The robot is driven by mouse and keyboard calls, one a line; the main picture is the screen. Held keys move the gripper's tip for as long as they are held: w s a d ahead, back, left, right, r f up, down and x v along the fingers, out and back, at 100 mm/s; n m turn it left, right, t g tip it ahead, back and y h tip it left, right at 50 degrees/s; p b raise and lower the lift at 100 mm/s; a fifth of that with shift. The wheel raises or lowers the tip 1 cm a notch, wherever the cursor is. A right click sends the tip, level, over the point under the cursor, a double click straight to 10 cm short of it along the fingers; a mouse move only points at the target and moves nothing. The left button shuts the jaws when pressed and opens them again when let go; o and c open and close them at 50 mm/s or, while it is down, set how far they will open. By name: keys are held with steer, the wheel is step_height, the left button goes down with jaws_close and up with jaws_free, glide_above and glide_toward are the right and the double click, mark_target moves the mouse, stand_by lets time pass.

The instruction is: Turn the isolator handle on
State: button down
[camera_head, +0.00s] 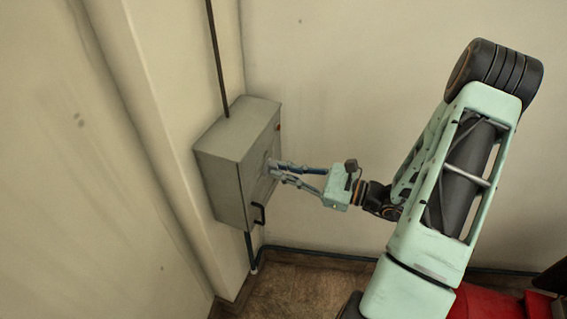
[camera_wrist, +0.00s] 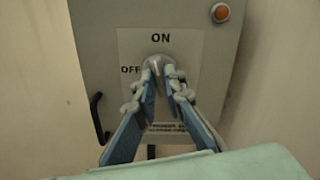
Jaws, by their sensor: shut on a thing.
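The isolator handle (camera_wrist: 157,62) is a small grey knob on a pale label plate (camera_wrist: 187,46) on the front of a grey box. "ON" is printed above it and "OFF" to its left. My gripper (camera_wrist: 161,74) has its two fingers on either side of the handle, shut on it, and they hide much of it. Which mark the handle points to cannot be told. In the head view my gripper (camera_head: 271,169) reaches in from the right to the front of the box (camera_head: 225,172), and the handle itself is hard to make out.
A black pull handle (camera_wrist: 97,118) sticks out near the box's edge; it also shows low on the box in the head view (camera_head: 259,214). An orange lamp or button (camera_wrist: 221,12) is at the upper right. A wall (camera_head: 350,75) stands close beside the box.

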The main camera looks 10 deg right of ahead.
steer(key=shift+m+p, duration=1)
steer(key=shift+m, duration=0.5)
steer(key=c, duration=2)
jaws_free()
steer(key=v, duration=1.2)
